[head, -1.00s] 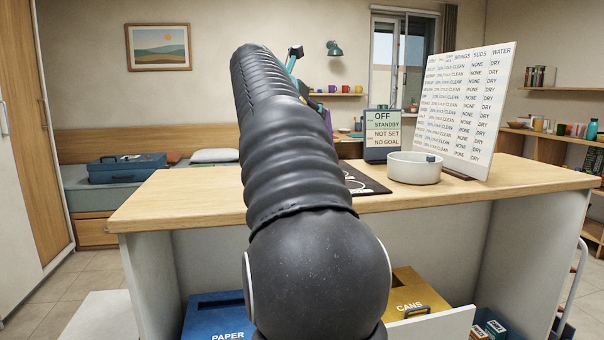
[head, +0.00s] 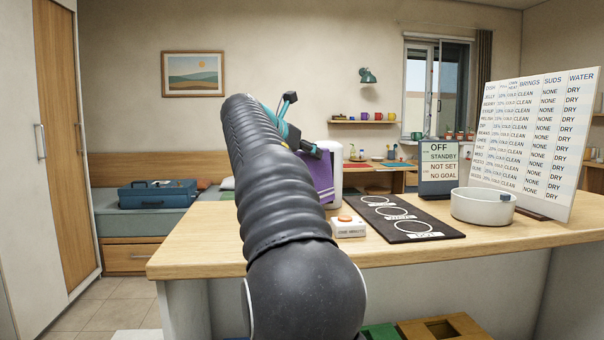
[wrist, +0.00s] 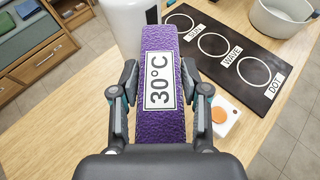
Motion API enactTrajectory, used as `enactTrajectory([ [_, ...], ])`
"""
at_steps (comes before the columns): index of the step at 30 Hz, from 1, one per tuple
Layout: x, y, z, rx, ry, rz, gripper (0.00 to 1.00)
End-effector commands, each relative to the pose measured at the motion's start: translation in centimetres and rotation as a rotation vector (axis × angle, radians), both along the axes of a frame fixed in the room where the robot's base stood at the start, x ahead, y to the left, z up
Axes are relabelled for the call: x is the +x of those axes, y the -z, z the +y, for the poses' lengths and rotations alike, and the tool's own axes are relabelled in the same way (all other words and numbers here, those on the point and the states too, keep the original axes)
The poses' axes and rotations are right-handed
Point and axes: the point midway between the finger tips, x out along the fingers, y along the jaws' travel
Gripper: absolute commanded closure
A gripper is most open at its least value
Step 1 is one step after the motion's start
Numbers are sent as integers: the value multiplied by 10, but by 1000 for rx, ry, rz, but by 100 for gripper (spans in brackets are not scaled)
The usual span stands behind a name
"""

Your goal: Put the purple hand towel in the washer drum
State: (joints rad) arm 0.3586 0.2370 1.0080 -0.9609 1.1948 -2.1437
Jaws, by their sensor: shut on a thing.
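The purple hand towel (wrist: 163,128) carries a white label reading 30°C. My gripper (wrist: 163,88) is shut on it, one finger on each side, in the wrist view. In the head view the towel (head: 318,178) hangs from my gripper (head: 308,150) above the wooden counter, partly hidden by my arm. A white cylinder (head: 336,187) stands just behind the towel; its top shows in the wrist view (wrist: 128,18). I cannot tell whether it is the washer drum.
On the counter (head: 200,244) are a white box with an orange button (head: 347,227), a black mat with ringed spots (head: 428,226), a white round basin (head: 484,206), a status display (head: 438,168) and a large chart board (head: 541,140). The counter's left end is clear.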

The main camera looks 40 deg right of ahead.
Motion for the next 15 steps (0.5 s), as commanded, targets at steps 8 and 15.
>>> enactTrajectory([
  [8,13,15,11,0,0,1,100],
  [15,13,45,10,-1,-1,0,100],
])
